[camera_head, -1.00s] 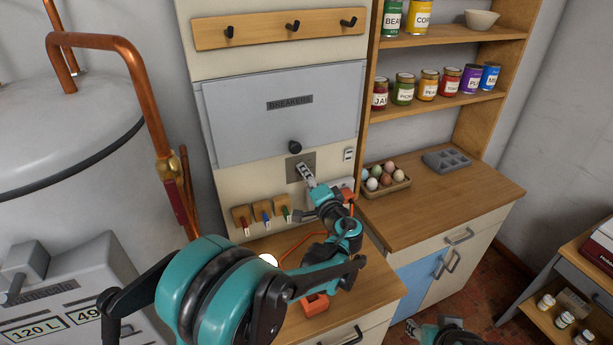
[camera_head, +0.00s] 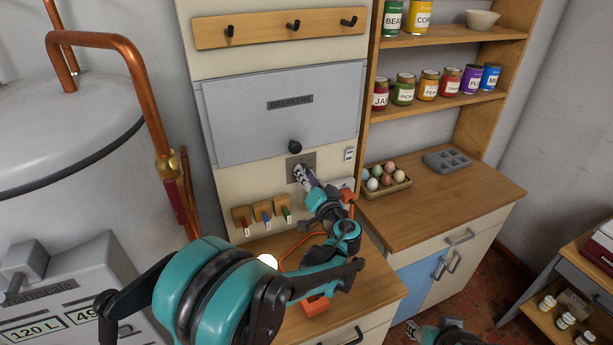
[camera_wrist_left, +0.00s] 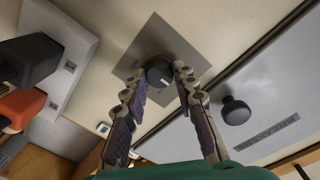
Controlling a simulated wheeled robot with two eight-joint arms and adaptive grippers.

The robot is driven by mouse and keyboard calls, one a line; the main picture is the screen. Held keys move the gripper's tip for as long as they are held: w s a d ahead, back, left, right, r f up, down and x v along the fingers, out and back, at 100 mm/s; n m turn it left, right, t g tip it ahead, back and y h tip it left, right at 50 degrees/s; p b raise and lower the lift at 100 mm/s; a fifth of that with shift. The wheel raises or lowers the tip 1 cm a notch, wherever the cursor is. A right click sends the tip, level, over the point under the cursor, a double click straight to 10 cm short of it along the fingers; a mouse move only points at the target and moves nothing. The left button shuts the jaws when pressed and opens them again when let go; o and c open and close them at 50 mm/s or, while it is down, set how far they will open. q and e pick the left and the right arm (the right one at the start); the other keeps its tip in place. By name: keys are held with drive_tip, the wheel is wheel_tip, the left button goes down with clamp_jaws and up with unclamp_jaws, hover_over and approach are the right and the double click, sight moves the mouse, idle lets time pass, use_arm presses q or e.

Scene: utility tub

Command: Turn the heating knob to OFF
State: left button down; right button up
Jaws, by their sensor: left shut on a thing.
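The heating knob (camera_wrist_left: 159,74) is a dark round knob with a pale mark, on a square grey plate (camera_wrist_left: 143,56) in the left wrist view. In the head view the plate (camera_head: 309,157) is on the cream panel below the breaker cover, and the knob is largely hidden by my gripper. My left gripper (camera_wrist_left: 157,80) has one finger on each side of the knob and is shut on it; it also shows in the head view (camera_head: 302,173). Part of my right arm (camera_head: 440,332) shows at the bottom edge, its jaws unclear.
A grey breaker cover (camera_head: 280,115) with a black knob (camera_head: 295,147) is just above. A white switch (camera_head: 349,154) is to the right. Several colored keys hang on small wooden blocks (camera_head: 262,211) below left. An egg carton (camera_head: 388,186) stands on the right counter.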

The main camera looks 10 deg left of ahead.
idle(0.3)
use_arm(q)
drive_tip(key=c, duration=1.2)
unclamp_jaws()
drive_tip(key=v, duration=1.2)
drive_tip(key=shift+f, duration=0.1)
